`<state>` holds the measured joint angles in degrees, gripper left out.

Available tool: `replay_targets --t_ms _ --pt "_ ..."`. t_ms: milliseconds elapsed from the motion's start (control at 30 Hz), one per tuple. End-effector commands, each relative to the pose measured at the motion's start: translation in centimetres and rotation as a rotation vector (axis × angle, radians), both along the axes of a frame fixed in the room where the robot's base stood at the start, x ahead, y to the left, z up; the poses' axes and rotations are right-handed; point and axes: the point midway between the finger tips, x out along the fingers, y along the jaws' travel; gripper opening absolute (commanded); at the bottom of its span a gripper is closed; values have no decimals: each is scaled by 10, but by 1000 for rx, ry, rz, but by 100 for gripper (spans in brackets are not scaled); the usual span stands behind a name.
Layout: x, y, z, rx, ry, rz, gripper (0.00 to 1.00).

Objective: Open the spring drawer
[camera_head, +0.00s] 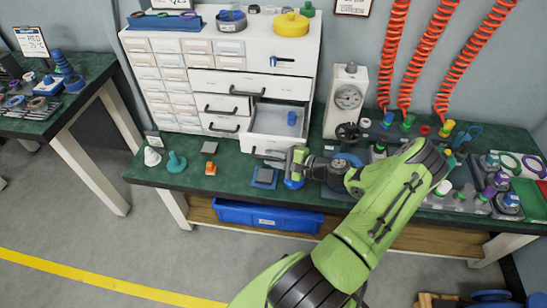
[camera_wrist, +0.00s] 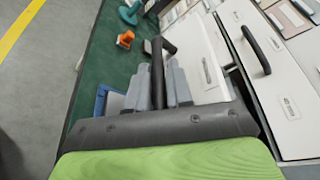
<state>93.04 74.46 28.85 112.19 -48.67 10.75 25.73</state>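A white drawer (camera_head: 271,145) at the lower right of the white cabinet (camera_head: 180,85) is pulled well out, with a small blue item (camera_head: 292,118) inside. Its front also shows in the wrist view (camera_wrist: 206,68), with a label too small to read. My gripper (camera_head: 277,160) is at the front of this drawer. In the wrist view my gripper (camera_wrist: 163,85) has its grey fingers on both sides of the drawer's dark handle (camera_wrist: 158,60), closed on it. In the head view the handle is mostly hidden by my gripper.
Other drawers beside and above are closed. On the green bench stand a teal cone-shaped item (camera_head: 176,162), an orange block (camera_head: 210,168) and a blue-grey pad (camera_head: 264,178) close below my gripper. A gauge device (camera_head: 347,98) stands right of the cabinet. A blue bin (camera_head: 268,216) is below the bench.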

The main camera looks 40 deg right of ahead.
Motion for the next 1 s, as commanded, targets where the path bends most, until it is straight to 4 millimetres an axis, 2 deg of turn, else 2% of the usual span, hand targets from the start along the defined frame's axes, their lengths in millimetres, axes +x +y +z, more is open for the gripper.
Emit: replay_targets --t_ms 267,367,467,800,1000 --pt "0 0 0 0 0 0 24" --pt "-8 -3 2 0 1 -2 24" --pt "-27 -10 7 0 2 -6 24" --pt "-114 -41 28 -3 1 -6 24" --pt "-142 -51 34 -1 1 -2 24"
